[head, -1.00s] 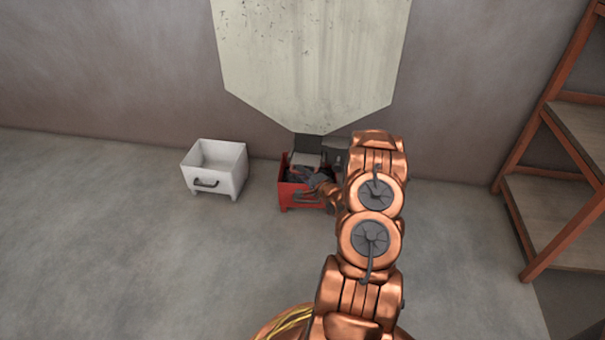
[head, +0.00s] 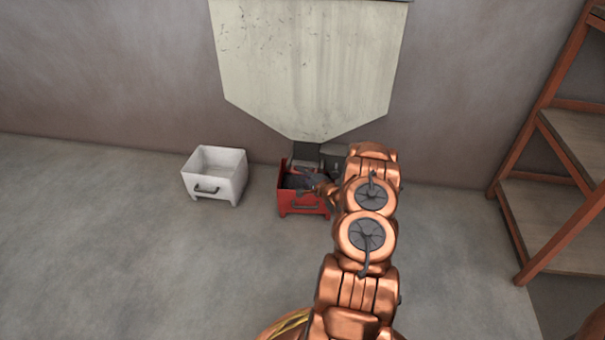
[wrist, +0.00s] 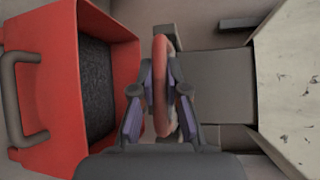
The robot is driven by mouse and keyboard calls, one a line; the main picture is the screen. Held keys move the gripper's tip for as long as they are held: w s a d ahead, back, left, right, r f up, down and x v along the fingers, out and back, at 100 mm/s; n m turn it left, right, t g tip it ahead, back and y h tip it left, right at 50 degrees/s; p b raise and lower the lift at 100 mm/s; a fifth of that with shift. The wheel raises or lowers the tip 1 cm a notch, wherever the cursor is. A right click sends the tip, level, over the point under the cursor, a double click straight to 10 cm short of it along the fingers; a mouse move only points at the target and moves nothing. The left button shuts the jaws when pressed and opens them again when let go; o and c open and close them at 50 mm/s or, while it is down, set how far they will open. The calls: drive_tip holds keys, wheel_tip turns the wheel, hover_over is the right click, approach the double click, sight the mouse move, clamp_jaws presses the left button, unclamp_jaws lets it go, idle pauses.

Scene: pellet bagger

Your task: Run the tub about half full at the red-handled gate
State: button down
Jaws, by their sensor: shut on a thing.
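The red tub (head: 303,205) stands on the floor under the spout of the pale hopper (head: 310,70). In the wrist view the red tub (wrist: 55,150) is at the left, with a dark, grainy fill (wrist: 96,90) inside below its rim. How deep the fill is I cannot tell. My gripper (wrist: 160,92) is shut on the red handle (wrist: 161,60) of the gate, beside the tub and in front of the grey spout (wrist: 215,85). In the head view my gripper (head: 308,180) is over the tub and partly hides its inside.
A white tub (head: 213,175), empty as far as I see, stands on the floor to the left. A wooden shelf rack (head: 560,190) stands at the right. A grey box (head: 338,158) is behind my arm by the wall. The floor at the left front is clear.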

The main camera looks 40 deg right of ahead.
drive_tip(key=shift+d, duration=0.15)
drive_tip(key=c, duration=1.2)
unclamp_jaws()
drive_tip(key=shift+s, duration=0.1)
drive_tip(key=v, duration=1.1)
drive_tip(key=shift+s, duration=0.35)
